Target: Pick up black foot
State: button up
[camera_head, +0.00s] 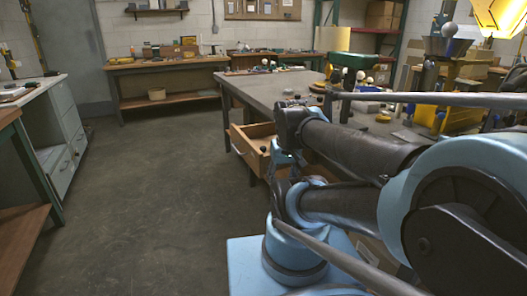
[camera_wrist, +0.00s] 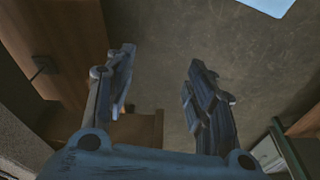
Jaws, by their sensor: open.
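A small black piece (camera_head: 263,148), which may be the black foot, shows in the open wooden drawer (camera_head: 238,145) under the grey workbench. It is too small to identify surely. In the wrist view, my gripper (camera_wrist: 158,85) is open, with nothing between its fingers and grey floor beyond. A small dark thing (camera_wrist: 42,66) lies against a brown wooden surface (camera_wrist: 65,30) left of the fingers. I cannot tell whether it is the foot or a handle. In the head view my arm reaches towards the bench beside the drawer and hides part of it.
The grey workbench (camera_head: 268,88) carries several lamp parts and tools towards its right side. A wooden bench (camera_head: 165,64) stands at the back wall, and a grey cabinet (camera_head: 62,130) stands at the left. The floor (camera_head: 140,190) between them is clear.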

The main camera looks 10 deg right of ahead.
jog(key=w+r+n+g+y, duration=0.1)
jog(key=w+r+n, duration=0.4)
jog(key=w, duration=0.8)
jog(key=w+r+n, duration=0.3)
jog(key=w+r, duration=0.4)
jog(key=w, duration=0.5)
jog(key=n, duration=0.3)
send_over(263, 147)
jog(key=s, duration=0.1)
jog(key=shift+y, duration=0.3)
jog(key=f, duration=0.8)
jog(key=d+f, duration=0.1)
jog(key=f, duration=0.3)
jog(key=shift+s+f, duration=0.1)
jog(key=shift+f, duration=0.15)
jog(key=shift+w+a+f, duration=0.1)
jog(key=shift+w+f, duration=0.05)
jog(key=shift+f, duration=0.7)
jog(key=shift+w+a+f, duration=0.15)
jog(key=shift+w+f, duration=0.05)
jog(key=shift+f, duration=0.6)
jog(key=shift+w+a+f, duration=0.1)
jog(key=shift+w+f, duration=0.05)
jog(key=shift+f, duration=0.7)
jog(key=shift+c, duration=0.2)
jog(key=c, duration=0.9)
